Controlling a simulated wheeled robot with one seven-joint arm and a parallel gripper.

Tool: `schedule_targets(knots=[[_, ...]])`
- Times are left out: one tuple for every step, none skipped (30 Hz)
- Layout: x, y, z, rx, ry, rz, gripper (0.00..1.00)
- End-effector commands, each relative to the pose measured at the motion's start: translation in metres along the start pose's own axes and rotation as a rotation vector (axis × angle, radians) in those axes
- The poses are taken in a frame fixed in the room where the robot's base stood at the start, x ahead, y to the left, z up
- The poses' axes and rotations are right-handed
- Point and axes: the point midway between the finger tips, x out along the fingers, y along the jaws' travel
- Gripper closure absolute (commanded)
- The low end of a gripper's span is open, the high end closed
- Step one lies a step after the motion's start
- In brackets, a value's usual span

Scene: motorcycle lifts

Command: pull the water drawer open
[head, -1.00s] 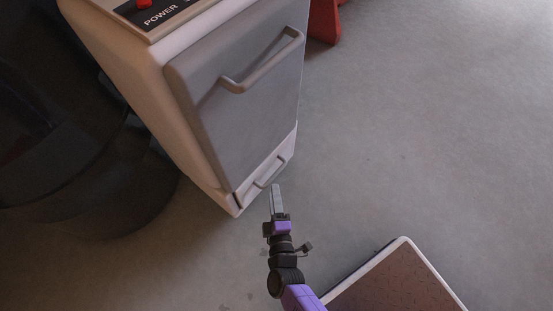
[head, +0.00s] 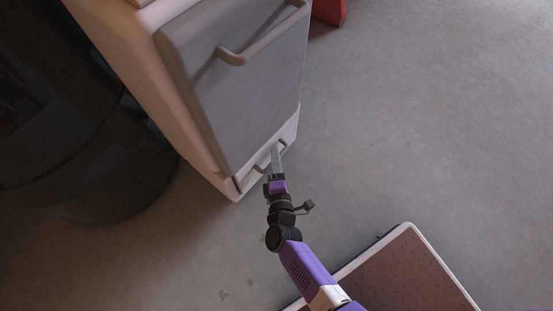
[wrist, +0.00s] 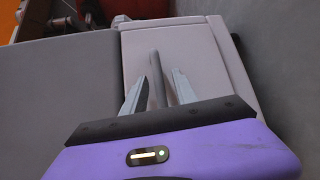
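The water drawer (head: 247,181) is the small pale front at the bottom of the cabinet, below the large grey door. It looks shut. Its bar handle (head: 261,164) is partly hidden by my gripper (head: 277,152) in the head view. In the wrist view, the drawer front (wrist: 205,60) is a pale panel and the handle (wrist: 155,75) stands between the two fingers of my gripper (wrist: 157,88). The fingers are apart, with a gap visible on each side of the bar. I cannot tell how deep the handle sits between them.
The cabinet's large grey door (head: 240,95), with its own bar handle (head: 262,38), is above the drawer. A dark rounded object (head: 90,150) stands to the left. A red thing (head: 329,10) is behind. A plate with a pale rim (head: 410,232) lies at lower right. Grey floor (head: 430,120) is clear to the right.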

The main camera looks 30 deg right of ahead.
Motion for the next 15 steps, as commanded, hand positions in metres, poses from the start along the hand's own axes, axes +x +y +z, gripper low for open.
schedule_targets(knots=[[0.0014, -0.0001, -0.0001, 0.001, 0.000, 0.000, 0.66], [0.0017, 0.0001, -0.0002, 0.001, 0.000, 0.000, 0.66], [0.0017, 0.0003, -0.0002, 0.001, 0.001, 0.000, 0.66], [0.0017, 0.0004, -0.0002, 0.001, 0.001, 0.000, 0.66], [0.0016, 0.0005, -0.0003, 0.001, 0.001, 0.000, 0.66], [0.0015, 0.0005, -0.0002, 0.001, 0.001, 0.000, 0.66], [0.0015, 0.0005, -0.0003, 0.001, 0.001, 0.000, 0.66], [0.0015, 0.0005, -0.0002, 0.001, 0.001, 0.000, 0.66], [0.0014, 0.0005, -0.0002, 0.001, 0.000, 0.000, 0.74], [0.0014, 0.0005, -0.0002, 0.001, 0.000, 0.000, 0.79], [0.0014, 0.0005, -0.0002, 0.001, 0.000, 0.000, 0.85], [0.0013, 0.0005, -0.0002, 0.001, 0.000, 0.000, 0.93], [0.0013, 0.0004, -0.0002, 0.001, 0.000, 0.000, 0.99], [0.0013, 0.0004, -0.0002, 0.001, 0.000, 0.000, 1.00], [0.0013, 0.0004, -0.0002, 0.001, 0.000, 0.000, 1.00]])
